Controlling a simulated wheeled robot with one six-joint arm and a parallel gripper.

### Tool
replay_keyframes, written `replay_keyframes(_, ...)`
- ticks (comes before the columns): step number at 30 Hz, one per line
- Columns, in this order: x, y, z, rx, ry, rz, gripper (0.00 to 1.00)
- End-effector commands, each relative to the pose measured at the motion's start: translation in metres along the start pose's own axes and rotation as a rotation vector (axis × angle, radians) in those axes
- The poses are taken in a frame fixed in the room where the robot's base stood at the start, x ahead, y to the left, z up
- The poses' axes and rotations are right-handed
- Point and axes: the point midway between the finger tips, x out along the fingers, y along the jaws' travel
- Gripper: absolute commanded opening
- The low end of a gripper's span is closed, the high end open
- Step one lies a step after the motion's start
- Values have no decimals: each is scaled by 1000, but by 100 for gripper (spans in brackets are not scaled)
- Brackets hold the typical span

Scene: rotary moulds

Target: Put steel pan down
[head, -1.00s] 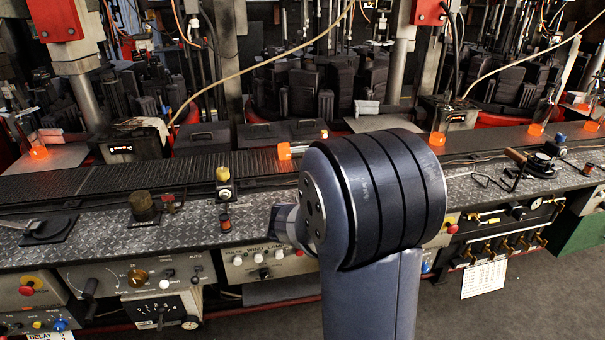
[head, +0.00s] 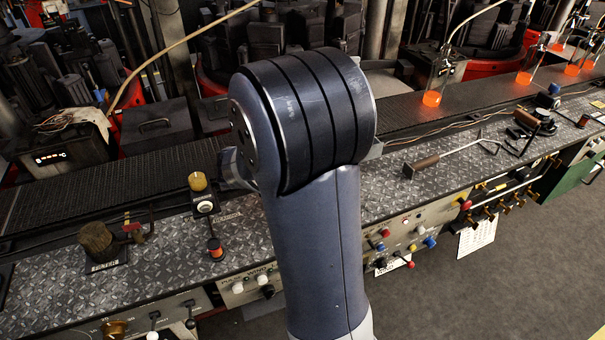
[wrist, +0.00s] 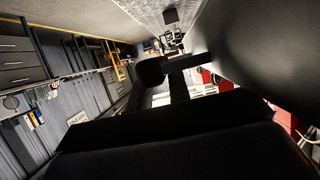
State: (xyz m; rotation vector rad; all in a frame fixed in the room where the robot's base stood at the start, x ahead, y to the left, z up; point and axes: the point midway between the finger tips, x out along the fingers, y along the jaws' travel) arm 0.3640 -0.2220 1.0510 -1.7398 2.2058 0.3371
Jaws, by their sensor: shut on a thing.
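My gripper (wrist: 172,72) shows in the wrist view as dark fingers beyond its large black body. It is shut on the steel pan (wrist: 255,45), which appears as a smooth dark grey, rounded surface filling the upper right of that view. The pan is seen only in part and very close, so its tilt is unclear. In the head view my arm's thick blue-grey joint hides the gripper and the pan. I cannot tell whether the pan touches anything.
A diamond-plate bench (head: 150,255) runs across the head view, with a dark conveyor (head: 110,178) behind it. Glowing orange glass (head: 432,98) is at right.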

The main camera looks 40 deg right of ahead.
Motion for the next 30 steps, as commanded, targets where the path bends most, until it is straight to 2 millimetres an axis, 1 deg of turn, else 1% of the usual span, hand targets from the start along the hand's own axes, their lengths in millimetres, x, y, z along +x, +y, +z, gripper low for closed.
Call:
replay_keyframes(2, 2, 0, 4, -1, 2, 0, 0)
replay_keyframes(9, 15, 0, 36, -4, 3, 2, 0)
replay_keyframes(12, 19, 0, 46, -3, 2, 0, 0)
replay_keyframes(19, 24, 0, 58, -1, 3, 1, 0)
replay_keyframes(24, 32, 1, 77, -3, 2, 1, 0)
replay_keyframes(30, 37, 1, 90, 1, 2, 0, 0)
